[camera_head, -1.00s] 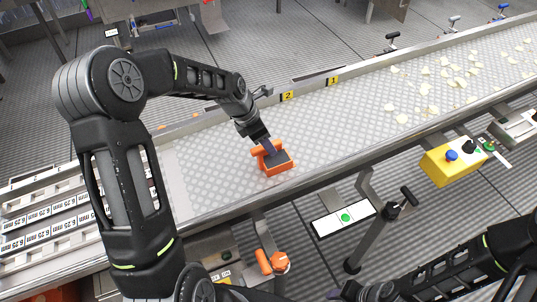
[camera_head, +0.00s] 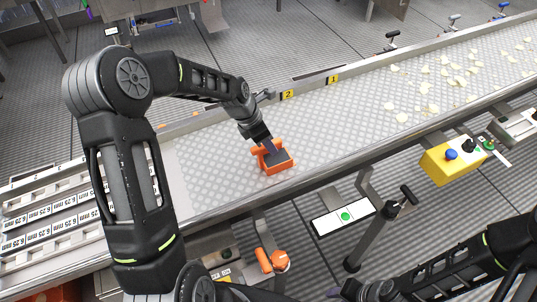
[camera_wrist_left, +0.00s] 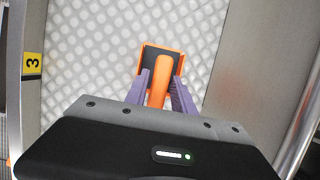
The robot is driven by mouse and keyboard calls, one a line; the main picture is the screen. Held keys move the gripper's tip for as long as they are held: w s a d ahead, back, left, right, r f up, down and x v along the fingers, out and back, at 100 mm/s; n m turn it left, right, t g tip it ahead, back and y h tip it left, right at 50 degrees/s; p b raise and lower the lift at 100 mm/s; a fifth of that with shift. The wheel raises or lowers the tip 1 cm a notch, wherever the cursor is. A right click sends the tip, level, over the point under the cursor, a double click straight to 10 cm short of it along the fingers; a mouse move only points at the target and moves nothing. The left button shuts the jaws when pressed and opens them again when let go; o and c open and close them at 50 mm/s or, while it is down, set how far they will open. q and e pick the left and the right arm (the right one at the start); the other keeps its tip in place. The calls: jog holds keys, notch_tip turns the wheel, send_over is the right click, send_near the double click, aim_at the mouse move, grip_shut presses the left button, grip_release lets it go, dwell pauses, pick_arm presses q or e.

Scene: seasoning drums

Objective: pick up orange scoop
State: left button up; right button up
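The orange scoop (camera_head: 277,163) lies on the textured conveyor belt, left of the middle in the head view. It has a dark inner face and a thick handle. My left gripper (camera_head: 269,147) is down at the scoop from above. In the left wrist view the purple fingers lie close along both sides of the orange handle (camera_wrist_left: 161,78), and they look shut on it. The scoop appears to rest on the belt. My right gripper (camera_head: 340,292) is low at the bottom edge of the head view, partly cut off, and its opening is unclear.
The conveyor belt (camera_head: 325,120) has raised metal side rails. Pale chips (camera_head: 428,108) are scattered over its right part. A yellow button box (camera_head: 452,160) and a panel with a green button (camera_head: 345,216) stand along the near side. An orange-handled item (camera_head: 278,261) is below.

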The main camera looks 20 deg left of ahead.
pick_arm(q)
grip_shut()
dwell(1.0)
